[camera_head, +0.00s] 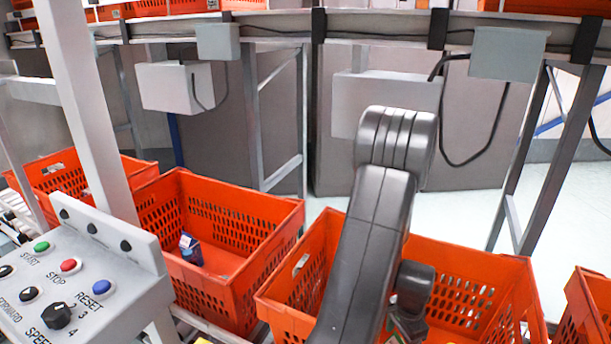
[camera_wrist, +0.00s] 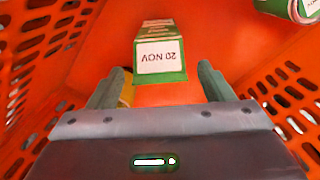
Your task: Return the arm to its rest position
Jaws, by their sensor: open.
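My arm (camera_head: 372,225) reaches down over the orange tote (camera_head: 470,260) right of centre in the head view, its lower end partly cut off by the bottom edge. In the wrist view my gripper (camera_wrist: 165,80) is open, with its two fingers apart and pointing into an orange tote (camera_wrist: 230,30). I see no contact between the fingers and the carton. A yellow item (camera_wrist: 127,88) is partly hidden behind the left finger.
Another green item (camera_wrist: 298,10) lies at the top right of the wrist view. A second tote (camera_head: 215,215) holds a dark blue carton (camera_head: 190,249). A button panel (camera_head: 75,270) and white post stand at left. A conveyor frame (camera_head: 300,25) crosses behind.

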